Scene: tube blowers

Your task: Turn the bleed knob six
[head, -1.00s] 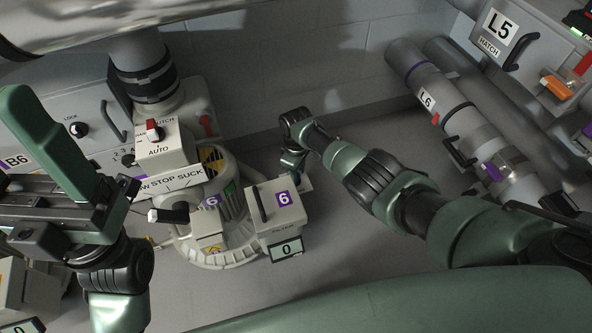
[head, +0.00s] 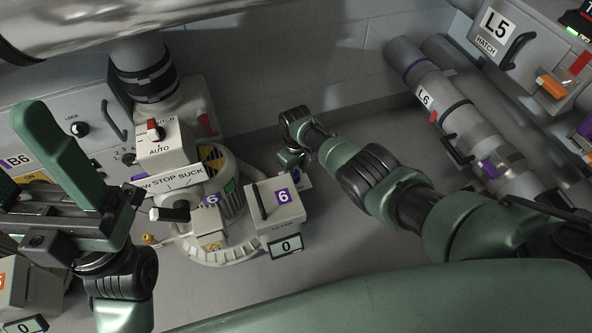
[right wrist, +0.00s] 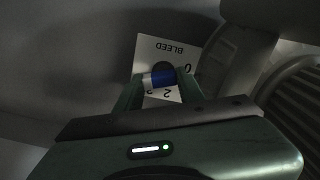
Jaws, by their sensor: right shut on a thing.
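My right gripper (right wrist: 158,86) is shut on the knob, one green finger on each side.
Blower 6 (head: 232,247) stands on the floor beside the box, with a selector housing (head: 165,153) and a black lever (head: 175,214). A display (head: 286,247) reads 0. Pipe L6 (head: 440,105) lies at the right. Grey floor is clear in front.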

